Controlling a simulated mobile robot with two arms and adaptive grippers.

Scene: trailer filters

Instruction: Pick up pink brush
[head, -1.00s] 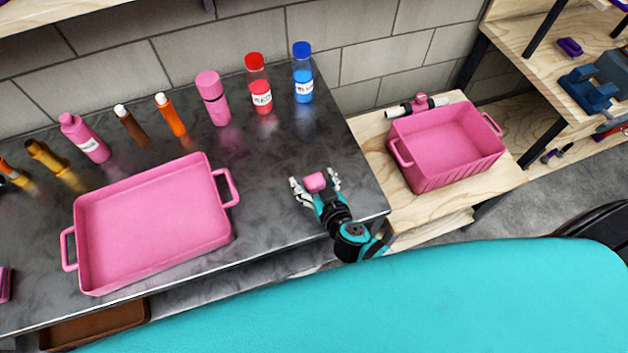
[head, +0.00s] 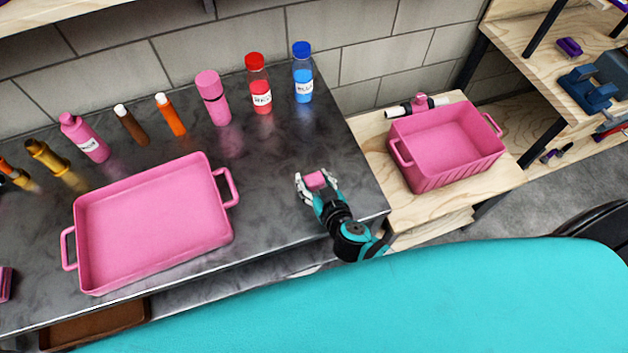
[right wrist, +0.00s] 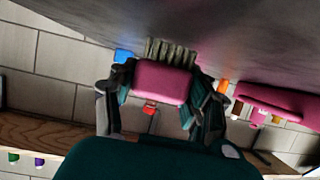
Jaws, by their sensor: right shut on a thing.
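The pink brush (head: 315,180) is at the right part of the dark metal counter, between the fingers of my right gripper (head: 316,184). In the right wrist view the brush shows as a pink block (right wrist: 161,82) with a row of grey-brown bristles (right wrist: 170,52) along one side. My right gripper (right wrist: 160,97) is shut on it, with a finger on either side. The bristles point toward the counter surface; I cannot tell whether they touch it. My left gripper is not in view.
A large pink tray (head: 225,240) lies on the counter to the left. Several bottles, including a red one (head: 259,90) and a blue one (head: 303,80), stand along the wall. A pink bin (head: 447,170) sits on a wooden table to the right. The counter around the brush is clear.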

